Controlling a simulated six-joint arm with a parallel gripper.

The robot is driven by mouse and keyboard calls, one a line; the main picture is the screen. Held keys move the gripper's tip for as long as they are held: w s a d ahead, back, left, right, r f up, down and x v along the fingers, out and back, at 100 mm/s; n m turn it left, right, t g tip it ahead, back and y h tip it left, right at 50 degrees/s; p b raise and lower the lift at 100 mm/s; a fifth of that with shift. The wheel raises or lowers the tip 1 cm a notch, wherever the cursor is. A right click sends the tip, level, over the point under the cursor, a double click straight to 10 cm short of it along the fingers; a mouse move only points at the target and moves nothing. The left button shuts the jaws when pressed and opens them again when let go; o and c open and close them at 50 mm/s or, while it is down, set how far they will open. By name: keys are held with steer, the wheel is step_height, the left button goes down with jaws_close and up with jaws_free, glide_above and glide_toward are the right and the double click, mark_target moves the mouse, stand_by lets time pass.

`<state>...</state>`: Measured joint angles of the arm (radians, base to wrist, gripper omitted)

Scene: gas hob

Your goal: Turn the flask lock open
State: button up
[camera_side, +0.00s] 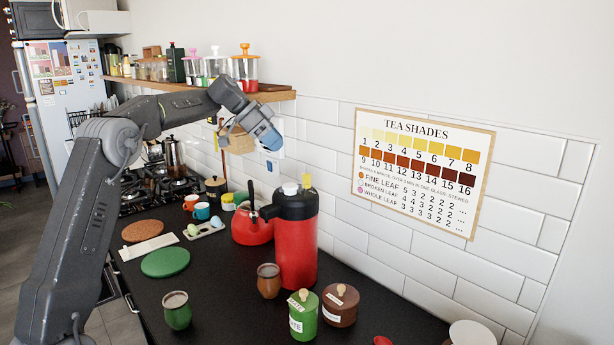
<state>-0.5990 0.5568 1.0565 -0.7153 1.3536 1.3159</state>
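The flask (297,248) is tall and red with a black top, and it stands upright on the dark counter. A white round part (290,188) and a small upright yellow part (307,180) sit on its top. I cannot tell which of these is the lock, or how it is set. My gripper (270,143) is in the air above and a little left of the flask, apart from it. Its end looks blue-grey, and its fingers are too small to tell open from shut. Nothing is visibly held in it.
A red kettle (252,230) stands close behind and left of the flask. A brown cup (268,281), a green canister (303,316) and a brown canister (340,304) stand in front. A shelf (190,88) with jars hangs behind my gripper.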

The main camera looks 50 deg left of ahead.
mark_target(307, 175)
steer(key=shift+m, duration=0.4)
steer(key=w+d+f, duration=0.1)
steer(key=w+f, duration=0.2)
steer(key=w+d+f, duration=0.1)
steer(key=w+f, duration=0.1)
steer(key=f, duration=0.2)
steer(key=w+f, duration=0.3)
steer(key=shift+w+d+f, duration=0.3)
steer(key=shift+d+f, duration=0.1)
steer(key=shift+c, duration=0.4)
steer(key=shift+t, duration=0.3)
steer(key=c, duration=0.6)
